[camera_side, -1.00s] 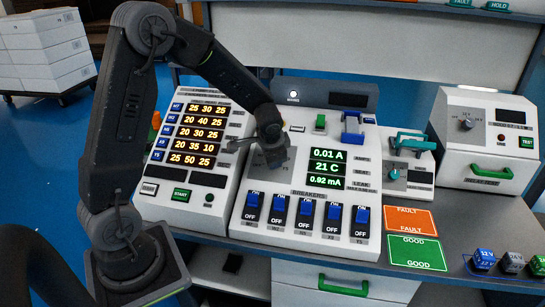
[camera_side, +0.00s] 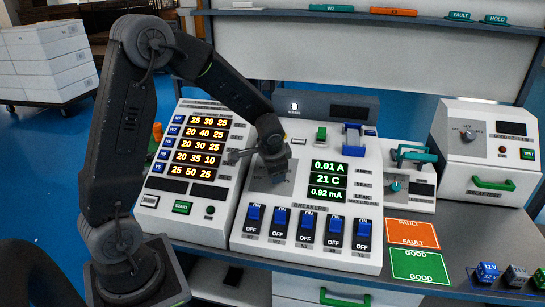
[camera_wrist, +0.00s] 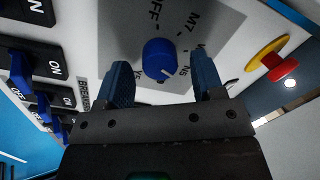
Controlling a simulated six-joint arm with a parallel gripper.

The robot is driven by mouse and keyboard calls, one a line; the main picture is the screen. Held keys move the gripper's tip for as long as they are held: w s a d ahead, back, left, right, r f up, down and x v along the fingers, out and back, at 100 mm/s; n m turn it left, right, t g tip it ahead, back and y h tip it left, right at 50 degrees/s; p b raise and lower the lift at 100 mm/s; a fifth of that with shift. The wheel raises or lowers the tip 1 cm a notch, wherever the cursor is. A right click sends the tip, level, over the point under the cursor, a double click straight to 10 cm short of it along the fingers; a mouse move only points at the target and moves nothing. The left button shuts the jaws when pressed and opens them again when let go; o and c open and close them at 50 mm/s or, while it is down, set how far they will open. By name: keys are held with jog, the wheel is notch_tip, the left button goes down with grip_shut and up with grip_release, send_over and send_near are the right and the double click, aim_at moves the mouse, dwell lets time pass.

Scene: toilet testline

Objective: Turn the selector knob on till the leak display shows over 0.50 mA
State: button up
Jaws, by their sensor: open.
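The blue selector knob (camera_wrist: 160,58) shows in the wrist view on a grey plate with OFF, M7 and other labels around it. Its white mark points to the lower right. My gripper (camera_wrist: 160,82) is open, with one finger on each side of the knob; I cannot tell if they touch it. In the side view my gripper (camera_side: 272,172) is low over the grey plate and hides the knob. The leak display (camera_side: 327,193) reads 0.92 mA in green, below 0.01 A and 21 C.
A row of blue breaker switches (camera_side: 306,223) lies in front of the plate. A red button on a yellow base (camera_wrist: 283,68) is right of the knob in the wrist view. An orange FAULT card (camera_side: 413,233) and a green GOOD card (camera_side: 418,265) lie to the right.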

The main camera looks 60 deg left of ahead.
jog(key=v, duration=1.3)
jog(key=shift+d, duration=0.1)
jog(key=s+d+r+n+t+h, duration=0.1)
jog(key=s+d+r+h, duration=0.1)
jog(key=s+d, duration=0.3)
jog(key=s+d+r+n+t+h, duration=0.1)
jog(key=s+d, duration=0.5)
jog(key=s, duration=0.6)
jog(key=shift+s+d+r+n+h, duration=0.25)
jog(key=shift+r+n+h, duration=0.15)
jog(key=shift+r+h, duration=0.1)
